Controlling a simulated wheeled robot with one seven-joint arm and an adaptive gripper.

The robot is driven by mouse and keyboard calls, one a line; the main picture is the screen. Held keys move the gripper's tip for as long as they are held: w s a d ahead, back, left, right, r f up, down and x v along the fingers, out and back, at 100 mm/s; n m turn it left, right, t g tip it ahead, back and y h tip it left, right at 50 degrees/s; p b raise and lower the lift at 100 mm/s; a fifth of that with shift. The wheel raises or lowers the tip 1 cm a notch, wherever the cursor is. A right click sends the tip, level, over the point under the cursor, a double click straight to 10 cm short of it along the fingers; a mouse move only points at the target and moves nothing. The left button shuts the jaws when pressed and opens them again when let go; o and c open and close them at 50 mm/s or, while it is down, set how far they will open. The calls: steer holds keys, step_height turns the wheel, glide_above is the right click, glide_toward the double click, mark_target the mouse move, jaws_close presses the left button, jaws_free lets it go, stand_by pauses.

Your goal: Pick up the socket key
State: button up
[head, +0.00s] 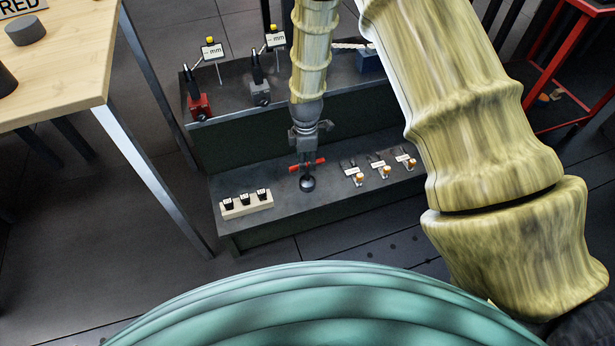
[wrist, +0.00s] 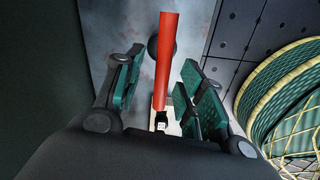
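The socket key appears to be the tool with a red bar handle (head: 308,165), lying crosswise above a dark rounded part (head: 308,184) on the low step of the dark bench. My gripper (head: 305,157) is directly over the red bar, pointing down. In the wrist view the red bar (wrist: 165,65) runs lengthwise between my green-padded fingers (wrist: 160,90). The fingers are apart, with a visible gap on the left side of the bar. The dark rounded part (wrist: 153,47) shows partly behind the bar. The key's shaft is mostly hidden.
A pale block (head: 246,206) with three black labelled pieces stands left on the step. Three small orange-topped pieces (head: 381,172) with labels sit to the right. A wooden table (head: 65,75) is at left.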

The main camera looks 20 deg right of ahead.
mark_target(308, 175)
steer(key=f+b, duration=0.1)
steer(key=f, duration=0.2)
steer(key=f+b, duration=0.1)
steer(key=f, duration=0.1)
steer(key=f+b, duration=0.1)
steer(key=f, duration=0.2)
steer(key=shift+s+d+f, duration=0.15)
steer(key=shift+d+f, duration=0.1)
steer(key=shift+f, duration=0.1)
jaws_close()
